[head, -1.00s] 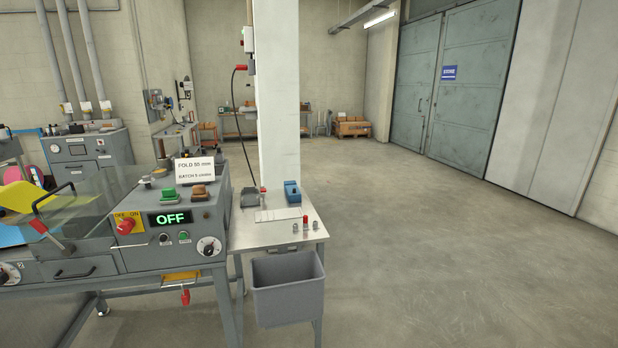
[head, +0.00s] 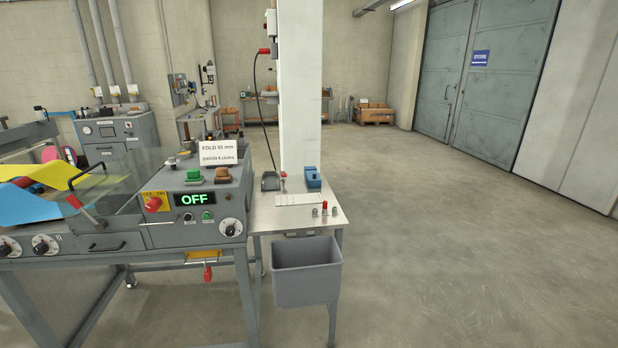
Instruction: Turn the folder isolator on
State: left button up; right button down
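The folder (head: 150,232) is a grey machine on legs at the left of the head view. Its isolator (head: 153,204) is a red rotary knob on a yellow plate on the front panel, with lettering above it. The display (head: 194,199) beside the knob reads OFF in green. A card (head: 219,153) on top reads FOLD 50 mm, with a smaller batch line below. Neither of my grippers is in view, and nothing touches the knob.
A small metal table (head: 290,221) stands against the folder's right side, with a grey bin (head: 306,275) at its front. A white column (head: 299,90) rises behind it. Open floor (head: 450,250) lies to the right.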

aim_at(152, 206)
jog(key=u, duration=1.3)
